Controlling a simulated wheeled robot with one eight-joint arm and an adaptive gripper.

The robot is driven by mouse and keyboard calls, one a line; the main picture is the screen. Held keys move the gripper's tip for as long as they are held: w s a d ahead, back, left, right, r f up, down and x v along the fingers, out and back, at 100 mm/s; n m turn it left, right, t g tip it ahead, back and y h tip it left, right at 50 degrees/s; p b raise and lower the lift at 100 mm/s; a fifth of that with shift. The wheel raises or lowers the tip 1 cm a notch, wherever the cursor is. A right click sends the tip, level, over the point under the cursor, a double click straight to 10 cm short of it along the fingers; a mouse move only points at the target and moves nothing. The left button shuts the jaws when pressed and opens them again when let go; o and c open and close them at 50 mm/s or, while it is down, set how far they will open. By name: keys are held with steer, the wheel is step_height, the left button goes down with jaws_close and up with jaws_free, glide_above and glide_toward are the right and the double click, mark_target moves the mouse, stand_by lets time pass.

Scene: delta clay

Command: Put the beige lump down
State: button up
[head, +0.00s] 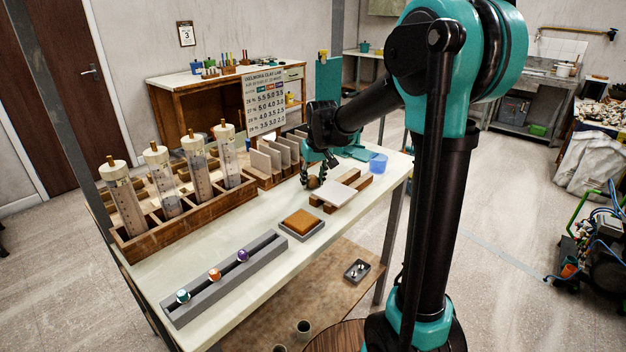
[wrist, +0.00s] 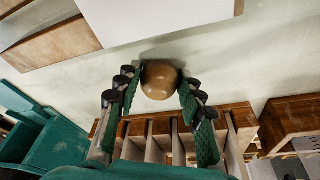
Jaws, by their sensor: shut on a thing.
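The beige lump (wrist: 160,80) is a smooth, rounded brown-tan ball between the fingertips of my gripper (wrist: 158,86) in the wrist view. Green pads press on its left and right sides. In the head view my gripper (head: 314,180) points down, low over the pale tabletop (head: 225,262), between the wooden rack of slabs and the white board. There the fingers mostly hide the lump. A dark shadow lies close by the lump in the wrist view; I cannot tell whether it touches the table.
A white board (head: 340,193) on wooden blocks stands just right of my gripper. A slab rack (head: 263,177) stands left and behind.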

steer(key=o, duration=1.2)
